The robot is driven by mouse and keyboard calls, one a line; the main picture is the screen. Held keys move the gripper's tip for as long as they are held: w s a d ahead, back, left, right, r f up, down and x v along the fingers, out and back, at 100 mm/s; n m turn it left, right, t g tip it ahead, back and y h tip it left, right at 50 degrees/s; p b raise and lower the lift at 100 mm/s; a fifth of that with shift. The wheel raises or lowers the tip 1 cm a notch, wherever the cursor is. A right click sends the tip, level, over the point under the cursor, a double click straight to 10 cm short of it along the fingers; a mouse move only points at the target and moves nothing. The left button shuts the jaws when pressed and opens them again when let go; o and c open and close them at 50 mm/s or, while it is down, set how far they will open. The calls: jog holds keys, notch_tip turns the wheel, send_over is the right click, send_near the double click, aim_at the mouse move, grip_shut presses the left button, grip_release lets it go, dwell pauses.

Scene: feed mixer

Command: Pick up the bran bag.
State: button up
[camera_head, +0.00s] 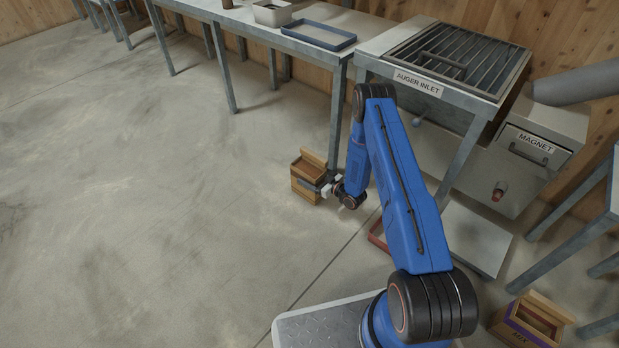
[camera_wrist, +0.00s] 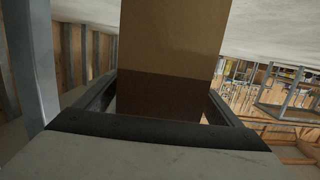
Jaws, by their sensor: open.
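A small brown bag (camera_head: 305,184) with an open top and a dark band stands on the floor by a table leg. Its label cannot be read, so I cannot tell from the print whether it is the bran bag. My gripper (camera_head: 329,187) is low at its right side, with the jaws open. In the wrist view the brown bag (camera_wrist: 172,40) fills the middle, between the two dark fingers of my gripper (camera_wrist: 160,100). Whether a finger touches it cannot be told.
A similar bag marked MIX (camera_head: 531,322) stands at the lower right. The auger inlet (camera_head: 455,55) and a box marked MAGNET (camera_head: 535,150) are at the right. A table with a blue tray (camera_head: 318,34) stands at the back. The floor to the left is clear.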

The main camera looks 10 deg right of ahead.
jog(key=shift+x, duration=1)
jog(key=c, duration=1.7)
jog(key=shift+r, duration=0.1)
